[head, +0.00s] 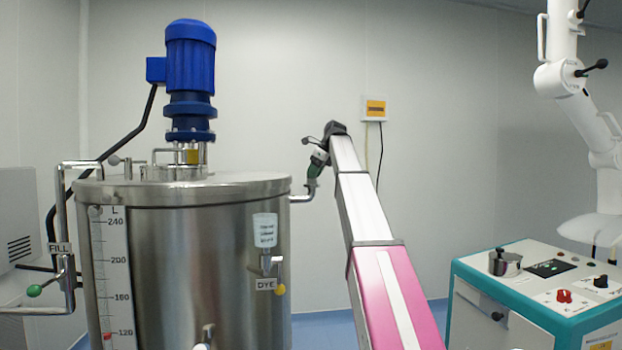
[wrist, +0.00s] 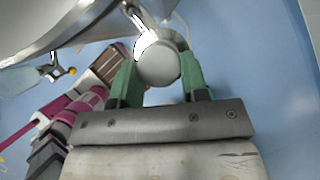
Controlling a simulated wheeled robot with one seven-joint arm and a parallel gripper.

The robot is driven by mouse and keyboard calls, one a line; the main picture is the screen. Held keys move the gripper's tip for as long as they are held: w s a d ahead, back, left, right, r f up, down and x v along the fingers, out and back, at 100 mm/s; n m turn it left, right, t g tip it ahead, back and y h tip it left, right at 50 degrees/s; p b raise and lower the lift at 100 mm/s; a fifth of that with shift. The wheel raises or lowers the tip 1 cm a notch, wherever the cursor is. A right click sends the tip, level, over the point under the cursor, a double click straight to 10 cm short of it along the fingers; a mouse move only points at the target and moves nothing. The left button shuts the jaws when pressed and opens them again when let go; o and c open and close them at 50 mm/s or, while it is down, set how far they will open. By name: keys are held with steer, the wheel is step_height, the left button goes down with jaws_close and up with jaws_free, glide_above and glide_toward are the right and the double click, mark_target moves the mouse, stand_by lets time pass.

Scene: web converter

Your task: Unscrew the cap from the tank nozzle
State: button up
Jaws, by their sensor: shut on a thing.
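The steel tank (head: 180,260) stands at the left of the head view. Its bent nozzle (head: 303,196) sticks out from the upper right side. My gripper (head: 315,168) is at the nozzle's upturned end, with the cap hidden there. In the wrist view, the green fingers of my gripper (wrist: 158,70) are on either side of a round grey cap (wrist: 158,63) and shut on it. The cap appears to be at the end of the nozzle pipe (wrist: 138,18). Whether it is loose on the thread cannot be seen.
A blue motor (head: 190,75) tops the tank. A small DYE cup (head: 265,230) and valve sit on the tank's front. A teal and white console (head: 530,285) stands at the right. The floor (wrist: 255,70) beneath is clear.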

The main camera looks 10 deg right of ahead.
steer(key=shift+n+g, duration=0.3)
steer(key=shift+n, duration=0.2)
steer(key=n, duration=0.1)
steer(key=n+g, duration=0.1)
steer(key=shift+w+d+n+y, duration=0.1)
steer(key=shift+w+n+y, duration=0.2)
steer(key=shift+n, duration=0.1)
steer(key=shift+s+n+g, duration=0.1)
steer(key=shift+n+g, duration=0.3)
steer(key=shift+n, duration=0.2)
steer(key=o, duration=1)
steer(key=shift+s+m+t, duration=0.1)
steer(key=shift+m+t, duration=0.4)
steer(key=shift+m, duration=0.5)
